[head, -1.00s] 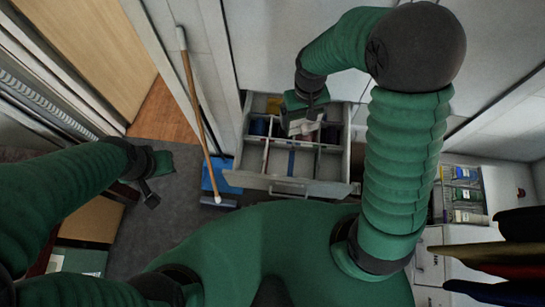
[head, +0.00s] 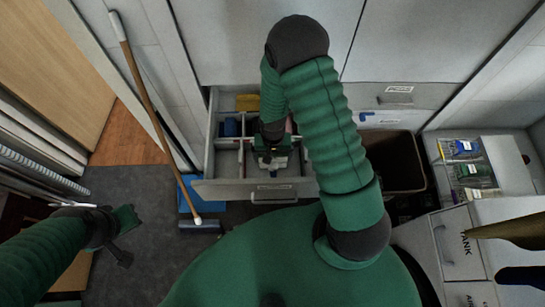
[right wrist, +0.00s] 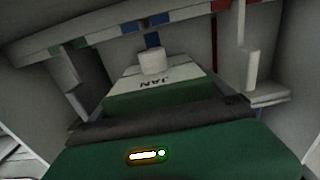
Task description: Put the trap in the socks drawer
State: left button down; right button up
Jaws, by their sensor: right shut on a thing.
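A drawer (head: 235,190) with compartments stands open below the tall cabinet fronts in the head view; its label cannot be read. My right gripper (head: 272,155) reaches down into its front middle part, shut on a small pale thing, likely the trap (head: 280,163). The arm and gripper hide most of it. In the right wrist view, a white stub (right wrist: 152,62) stands beyond a green and white part lettered JAN, between pale drawer dividers. My left gripper (head: 125,238) hangs over the floor at left, far from the drawer; its jaws are unclear.
The drawer holds blue items (head: 231,128) and a yellow item (head: 248,103). A dark open bin (head: 393,162) stands to its right, and a rack of tubes (head: 465,165) farther right. A broom (head: 150,100) leans at left.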

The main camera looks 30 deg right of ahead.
jog(key=shift+d+f, duration=0.1)
jog(key=shift+f, duration=0.4)
jog(key=o, duration=1.2)
jog(key=shift+f, duration=0.1)
